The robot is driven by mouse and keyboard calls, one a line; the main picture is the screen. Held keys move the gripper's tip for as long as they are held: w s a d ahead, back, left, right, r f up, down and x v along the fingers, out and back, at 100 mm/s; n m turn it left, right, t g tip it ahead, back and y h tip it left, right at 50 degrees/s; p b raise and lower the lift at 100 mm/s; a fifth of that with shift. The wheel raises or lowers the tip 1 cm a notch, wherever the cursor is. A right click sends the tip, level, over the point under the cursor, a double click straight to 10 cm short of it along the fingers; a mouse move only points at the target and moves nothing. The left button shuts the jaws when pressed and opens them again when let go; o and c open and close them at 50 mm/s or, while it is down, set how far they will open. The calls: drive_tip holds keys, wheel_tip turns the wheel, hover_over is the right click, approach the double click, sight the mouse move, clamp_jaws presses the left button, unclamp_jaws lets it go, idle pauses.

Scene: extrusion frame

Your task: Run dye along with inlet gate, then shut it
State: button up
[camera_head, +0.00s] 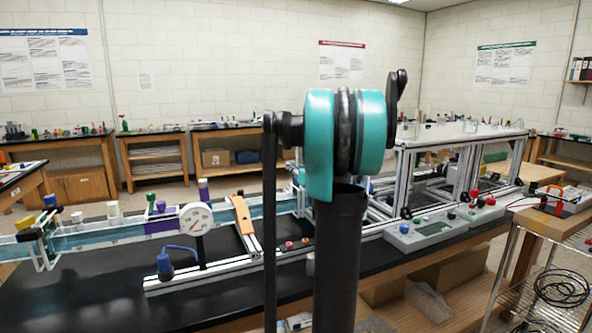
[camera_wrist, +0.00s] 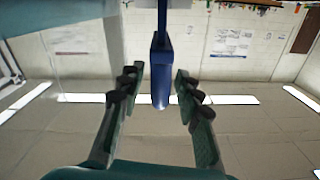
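I cannot tell for sure which part is the inlet gate. In the head view my gripper is hidden behind my arm.
A white dial gauge (camera_head: 196,219) stands before the channel near an orange-brown sloped piece (camera_head: 243,215). A grey control box (camera_head: 432,229) sits at the bench's right. An aluminium frame (camera_head: 455,165) stands behind it. A wire rack (camera_head: 545,270) is at far right. The front-left bench top is clear.

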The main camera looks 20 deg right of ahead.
clamp_jaws()
idle(0.4)
drive_tip(key=shift+s+f, duration=0.1)
drive_tip(key=shift+f, duration=1.1)
unclamp_jaws()
